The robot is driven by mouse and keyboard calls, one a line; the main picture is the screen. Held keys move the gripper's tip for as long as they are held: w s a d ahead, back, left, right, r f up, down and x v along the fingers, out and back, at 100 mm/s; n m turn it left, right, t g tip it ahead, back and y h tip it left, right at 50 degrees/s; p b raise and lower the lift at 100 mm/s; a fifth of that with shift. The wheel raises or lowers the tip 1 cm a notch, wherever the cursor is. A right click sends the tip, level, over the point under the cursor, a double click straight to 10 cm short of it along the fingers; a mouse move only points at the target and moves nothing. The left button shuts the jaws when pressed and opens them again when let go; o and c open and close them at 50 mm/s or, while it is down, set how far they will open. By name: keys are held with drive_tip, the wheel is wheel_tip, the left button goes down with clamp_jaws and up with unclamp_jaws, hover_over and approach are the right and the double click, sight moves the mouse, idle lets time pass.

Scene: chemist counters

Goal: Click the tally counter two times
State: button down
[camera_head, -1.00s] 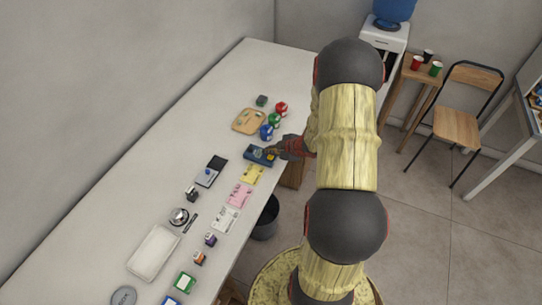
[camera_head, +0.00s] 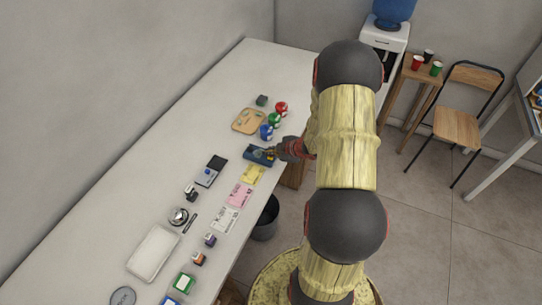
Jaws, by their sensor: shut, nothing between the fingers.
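A small round silver object (camera_head: 179,216) on the counter looks like the tally counter, but it is too small to be sure. My gripper (camera_head: 271,153) is shut and empty. It is at the counter's right edge, over or at a dark blue tray (camera_head: 253,158) with small items in it, well up and right of the silver object. Whether the fingertips touch anything in the tray cannot be told.
Red (camera_head: 281,108), green (camera_head: 274,119) and blue (camera_head: 266,132) round items stand near a wooden tray (camera_head: 239,127). Yellow, pink and white papers, small bottles and a clear tray (camera_head: 138,267) line the white counter (camera_head: 185,130). Its wall side is clear.

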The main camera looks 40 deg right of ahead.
sight(270, 157)
drive_tip(key=shift+f, duration=0.2)
idle(0.5)
drive_tip(key=shift+r+p, duration=0.75)
drive_tip(key=shift+r, duration=0.1)
wheel_tip(270, 157, up, 5)
drive_tip(key=p, duration=0.4)
drive_tip(key=shift+p, duration=0.4)
idle(0.3)
